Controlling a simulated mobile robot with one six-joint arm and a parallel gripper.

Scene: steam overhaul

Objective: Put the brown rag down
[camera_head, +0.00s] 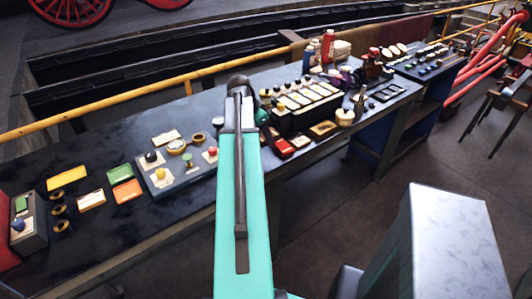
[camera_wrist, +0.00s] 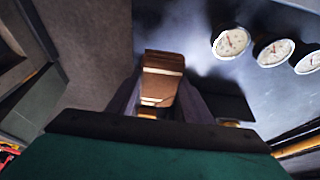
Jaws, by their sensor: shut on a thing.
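In the wrist view a brown, folded-looking piece, which I take for the brown rag (camera_wrist: 163,68), sits between the two dark fingers of my gripper (camera_wrist: 160,98). The gripper is shut on it. The rag's lower part is hidden between the fingers. In the head view my teal arm reaches out over the dark workbench (camera_head: 110,160), and its end hides the gripper and the rag. I cannot tell whether the rag touches the bench top.
Round white gauges (camera_wrist: 231,43) stand to the right of the rag in the wrist view. Green and orange trays (camera_head: 122,183) and control boxes crowd the bench left of my arm. A row of cream-topped parts (camera_head: 305,98) and bottles stands right. A yellow rail (camera_head: 140,92) runs behind.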

